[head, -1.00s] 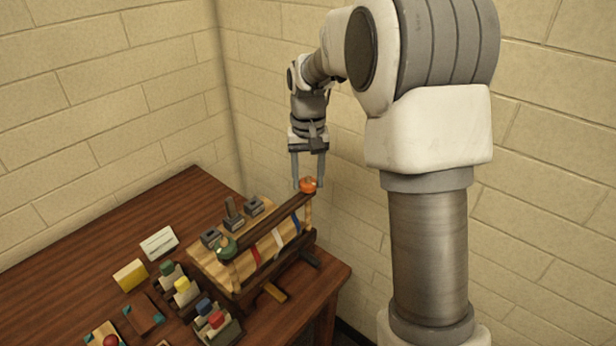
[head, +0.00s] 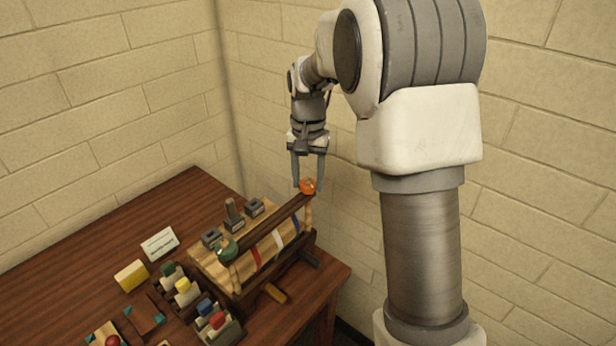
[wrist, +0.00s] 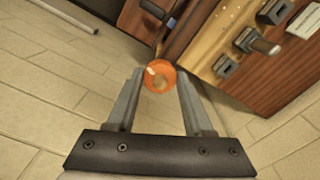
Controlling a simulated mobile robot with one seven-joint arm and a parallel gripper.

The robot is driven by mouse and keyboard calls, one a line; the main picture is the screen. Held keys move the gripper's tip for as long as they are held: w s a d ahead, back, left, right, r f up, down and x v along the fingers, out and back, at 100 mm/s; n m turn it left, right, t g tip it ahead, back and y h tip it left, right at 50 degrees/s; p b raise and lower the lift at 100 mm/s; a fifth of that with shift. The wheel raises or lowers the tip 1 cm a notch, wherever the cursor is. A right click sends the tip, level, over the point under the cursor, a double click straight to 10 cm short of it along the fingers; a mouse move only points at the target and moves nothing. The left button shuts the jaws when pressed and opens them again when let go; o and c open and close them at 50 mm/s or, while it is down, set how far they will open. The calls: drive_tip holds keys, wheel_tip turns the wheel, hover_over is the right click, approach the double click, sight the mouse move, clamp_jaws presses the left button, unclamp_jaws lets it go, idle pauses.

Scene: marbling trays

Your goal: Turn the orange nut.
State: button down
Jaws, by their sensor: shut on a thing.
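The orange nut (head: 308,184) sits at the top of the far post of a wooden press-like frame on the table. In the wrist view the orange nut (wrist: 168,74) is a ring around a light wooden post end, with a pale mark on its upper left. My gripper (head: 308,187) points down with a finger on either side of the nut. In the wrist view my gripper (wrist: 159,77) has its fingertips against the nut's two sides, shut on it. A green nut (head: 227,247) sits at the near end of the same dark top bar (head: 265,229).
The frame stands near the table's right edge, close to the brick wall. Grey blocks (head: 254,206) stand on its wooden board. A white card (head: 159,244), a yellow block (head: 131,275) and racks of coloured-topped containers (head: 217,320) lie nearer. The table's (head: 130,228) back left is clear.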

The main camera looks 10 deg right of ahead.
drive_tip(key=m+p, duration=0.1)
drive_tip(key=m, duration=0.4)
drive_tip(key=shift+m, duration=0.3)
drive_tip(key=m+p, duration=0.1)
drive_tip(key=m, duration=0.4)
drive_tip(key=shift+p, duration=0.35)
drive_tip(key=shift+f+m, duration=0.1)
drive_tip(key=shift+m, duration=0.2)
drive_tip(key=shift+c, duration=1.5)
unclamp_jaws()
wheel_tip(320, 180, up, 18)
drive_tip(key=shift+f, duration=0.2)
